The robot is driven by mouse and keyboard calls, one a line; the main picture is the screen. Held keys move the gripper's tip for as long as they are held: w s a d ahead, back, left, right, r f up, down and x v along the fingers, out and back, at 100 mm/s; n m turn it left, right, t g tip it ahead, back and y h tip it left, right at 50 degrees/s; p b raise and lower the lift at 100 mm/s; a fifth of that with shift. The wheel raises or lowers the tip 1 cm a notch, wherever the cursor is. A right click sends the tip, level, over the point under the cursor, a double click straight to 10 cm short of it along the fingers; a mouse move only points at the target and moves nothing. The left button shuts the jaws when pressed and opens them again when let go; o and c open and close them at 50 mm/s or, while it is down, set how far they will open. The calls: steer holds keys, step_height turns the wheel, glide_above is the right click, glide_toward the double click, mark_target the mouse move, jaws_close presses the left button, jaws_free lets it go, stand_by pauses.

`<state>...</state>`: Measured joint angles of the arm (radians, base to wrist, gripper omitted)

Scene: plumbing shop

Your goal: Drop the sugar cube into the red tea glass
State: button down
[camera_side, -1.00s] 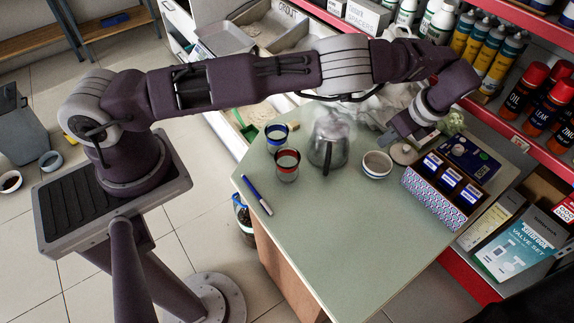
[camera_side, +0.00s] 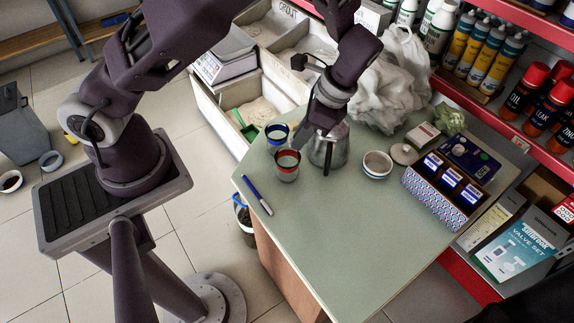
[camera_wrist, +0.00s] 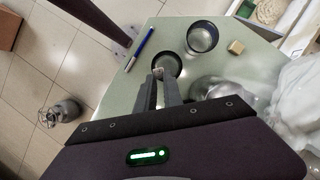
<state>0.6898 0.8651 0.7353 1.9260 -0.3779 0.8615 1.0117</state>
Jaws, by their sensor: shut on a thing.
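The red tea glass (camera_side: 287,167), clear with a red band, stands on the green counter. In the wrist view its dark round mouth (camera_wrist: 168,60) lies just beyond my fingertips. In the wrist view my gripper (camera_wrist: 159,76) is shut on a small pale piece, the sugar cube (camera_wrist: 158,72), mostly hidden between the fingers. The cube appears at the near rim of the glass; I cannot tell its height above it.
A blue-banded glass (camera_side: 277,136) stands behind the red one, and a metal kettle (camera_side: 328,152) close to its right. A small tan block (camera_wrist: 236,47) lies near the blue glass. A bowl (camera_side: 377,165) and pen (camera_side: 257,195) are nearby. The front counter (camera_side: 340,240) is clear.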

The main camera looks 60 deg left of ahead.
step_height(320, 180, down, 6)
steer(key=shift+r, duration=0.15)
steer(key=c, duration=1.4)
jaws_free()
steer(key=shift+r, duration=0.1)
steer(key=v, duration=0.7)
